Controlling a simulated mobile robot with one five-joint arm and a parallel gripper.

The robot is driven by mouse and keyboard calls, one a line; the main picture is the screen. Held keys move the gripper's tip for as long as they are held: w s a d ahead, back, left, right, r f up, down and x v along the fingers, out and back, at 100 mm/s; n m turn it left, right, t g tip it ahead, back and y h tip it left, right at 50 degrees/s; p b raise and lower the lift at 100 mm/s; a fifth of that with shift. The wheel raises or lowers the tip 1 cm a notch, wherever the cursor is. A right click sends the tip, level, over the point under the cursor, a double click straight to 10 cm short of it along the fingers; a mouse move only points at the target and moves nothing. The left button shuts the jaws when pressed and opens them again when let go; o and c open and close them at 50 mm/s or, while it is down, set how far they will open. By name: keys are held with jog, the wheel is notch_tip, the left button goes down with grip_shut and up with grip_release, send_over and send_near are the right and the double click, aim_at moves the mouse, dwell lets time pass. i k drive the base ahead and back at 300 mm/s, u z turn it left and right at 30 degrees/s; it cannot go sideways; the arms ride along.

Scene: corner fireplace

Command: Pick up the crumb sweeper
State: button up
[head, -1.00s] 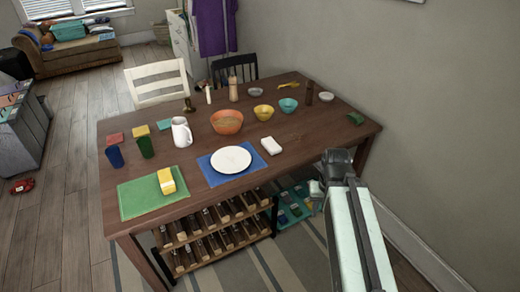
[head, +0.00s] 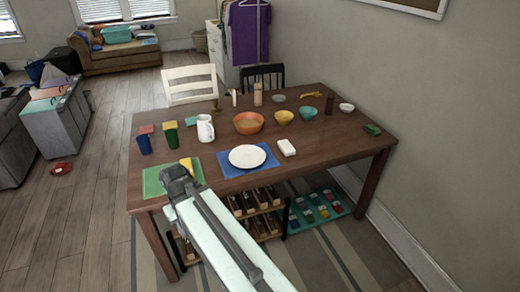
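A yellow block-like object, possibly the crumb sweeper, shows at its top (head: 186,163) beside my gripper; the arm's end hides most of it. It is on the green placemat (head: 153,183) at the table's front left. My gripper (head: 174,175) appears over this mat, seen from behind. Its fingers are hidden, so I cannot tell whether it is open, shut or touching the yellow object. A small white block (head: 287,147) lies right of the plate; I cannot tell what it is.
The wooden table (head: 330,150) holds a white plate (head: 247,156) on a blue placemat, a white pitcher (head: 205,128), blue and green cups (head: 171,134), and an orange bowl (head: 248,123). A bottle rack (head: 264,222) stands underneath. A wall borders the right side.

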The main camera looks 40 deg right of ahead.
aim_at(287, 148)
jog(key=u, duration=0.15)
jog(key=i, duration=1)
jog(key=z, duration=0.1)
